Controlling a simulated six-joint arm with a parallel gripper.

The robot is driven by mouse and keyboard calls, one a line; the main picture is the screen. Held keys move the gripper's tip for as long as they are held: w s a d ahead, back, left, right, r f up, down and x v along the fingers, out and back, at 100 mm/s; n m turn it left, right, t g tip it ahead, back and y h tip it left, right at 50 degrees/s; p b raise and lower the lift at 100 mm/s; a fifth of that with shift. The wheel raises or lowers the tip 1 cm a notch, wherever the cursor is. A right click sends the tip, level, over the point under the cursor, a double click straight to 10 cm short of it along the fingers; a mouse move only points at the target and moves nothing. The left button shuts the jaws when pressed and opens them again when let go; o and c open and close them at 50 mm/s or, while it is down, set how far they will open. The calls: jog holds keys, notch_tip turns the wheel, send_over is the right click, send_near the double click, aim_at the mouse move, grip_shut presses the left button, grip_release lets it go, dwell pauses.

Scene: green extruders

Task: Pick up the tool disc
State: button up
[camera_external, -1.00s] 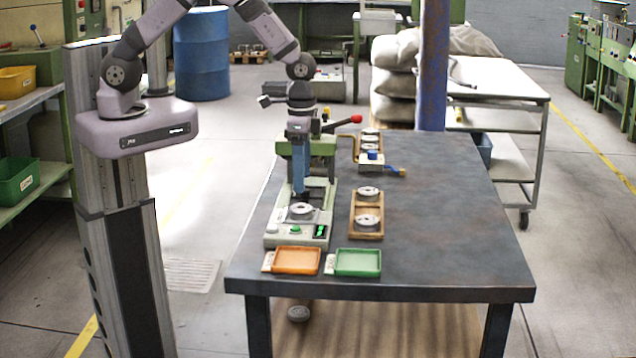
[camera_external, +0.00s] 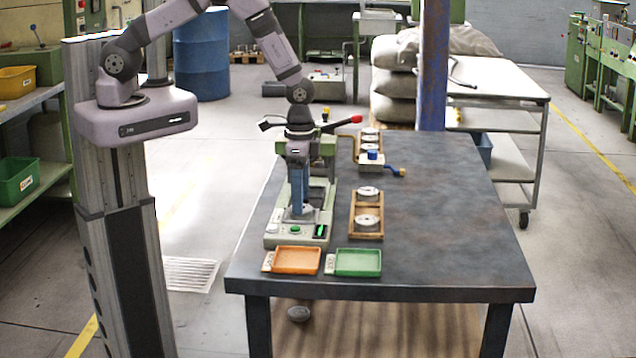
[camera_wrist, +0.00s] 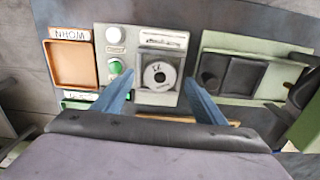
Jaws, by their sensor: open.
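A grey metal disc with a dark centre hole (camera_wrist: 158,75) lies flat on a square seat of the green-grey bench machine (camera_external: 271,240). My gripper (camera_external: 300,210) points down over this seat, its blue fingers open. In the wrist view the fingers (camera_wrist: 159,79) are spread left and right of the disc, with nothing held between them. Touch between fingers and disc cannot be told. In the external view the fingers mostly hide the disc. Similar discs (camera_external: 368,222) sit in a wooden holder (camera_external: 353,228) to the right. I cannot tell which disc the task names.
An orange tray (camera_external: 296,261) and a green tray (camera_external: 358,263) stand at the table's front edge. A red-knobbed lever (camera_external: 355,119) sticks out behind my gripper. A blue-topped device (camera_external: 372,158) stands at back right. The right side of the table (camera_external: 450,220) is clear.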

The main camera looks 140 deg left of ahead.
jog(key=shift+f, duration=0.9)
jog(key=shift+c, duration=0.2)
jog(key=c, duration=1.5)
jog(key=shift+r, duration=0.15)
jog(key=shift+r+b, duration=1.35)
jog(key=shift+r, duration=3.55)
jog(key=w+d+f+m+b, duration=0.2)
jog(key=w+m+b, duration=0.3)
jog(key=w, duration=1.7)
jog(key=b, duration=0.4)
jog(key=shift+w+d, duration=0.15)
jog(key=shift+w, duration=0.25)
